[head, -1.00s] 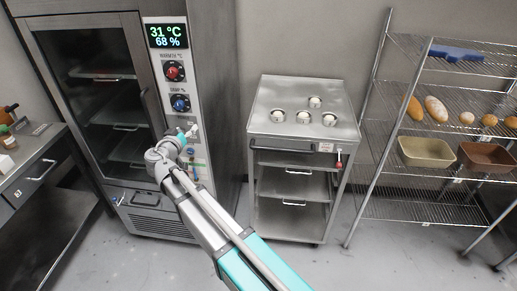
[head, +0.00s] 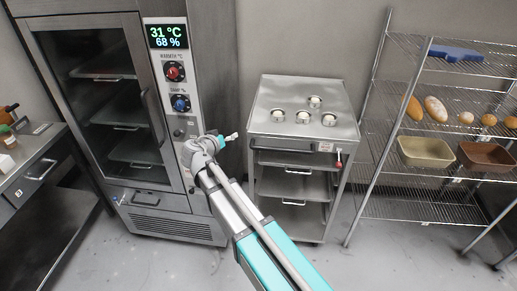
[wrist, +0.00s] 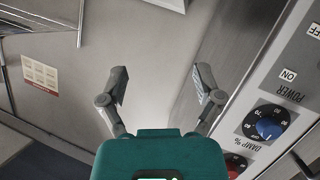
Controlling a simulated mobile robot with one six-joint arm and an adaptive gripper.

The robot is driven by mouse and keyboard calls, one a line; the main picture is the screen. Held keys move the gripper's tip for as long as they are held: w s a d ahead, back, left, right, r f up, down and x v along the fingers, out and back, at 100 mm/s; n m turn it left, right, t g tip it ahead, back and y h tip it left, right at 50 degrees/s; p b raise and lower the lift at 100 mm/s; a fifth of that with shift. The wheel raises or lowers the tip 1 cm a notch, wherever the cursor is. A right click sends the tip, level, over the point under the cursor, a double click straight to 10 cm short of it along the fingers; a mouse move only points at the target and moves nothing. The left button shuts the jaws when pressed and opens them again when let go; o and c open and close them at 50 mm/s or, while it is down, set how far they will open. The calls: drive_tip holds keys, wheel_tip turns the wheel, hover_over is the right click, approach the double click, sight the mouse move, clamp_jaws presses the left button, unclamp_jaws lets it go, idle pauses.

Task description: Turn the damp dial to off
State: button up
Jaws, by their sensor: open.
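The damp dial (head: 181,103) is a blue knob on a black scale, on the proofer's control panel below the red warmth dial (head: 174,71). In the wrist view the damp dial (wrist: 268,128) shows upside down at the right, its blue knob clear of my fingers. My gripper (head: 232,137) is to the right of and below the dial in the head view, beside the cabinet and apart from it. In the wrist view my gripper (wrist: 160,88) is open and empty, with its two fingers spread. The display (head: 167,36) reads 31 °C and 68 %.
A power switch marked ON and OFF (wrist: 289,75) sits beside the damp dial. A steel trolley (head: 300,95) with several pale round pieces on top stands to the right. A wire rack (head: 445,90) with loaves and tins is farther right.

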drive_tip(key=s+d+f+g, duration=0.1)
drive_tip(key=d+f+g, duration=0.2)
drive_tip(key=d, duration=0.8)
drive_tip(key=shift+s+d+f+m+g+h+p, duration=0.25)
drive_tip(key=shift+s+f+m+g+h+p, duration=0.05)
drive_tip(key=shift+m+g, duration=0.1)
drive_tip(key=s+d+f+g+y, duration=0.3)
drive_tip(key=s+d+f+g, duration=0.1)
drive_tip(key=s+d, duration=0.5)
drive_tip(key=s+d+f+g+y, duration=0.3)
drive_tip(key=s+d, duration=0.6)
drive_tip(key=d, duration=0.3)
drive_tip(key=shift+s+f+n+g, duration=0.2)
drive_tip(key=shift+f+n+g, duration=0.35)
drive_tip(key=shift+g, duration=0.65)
drive_tip(key=shift+f, duration=0.1)
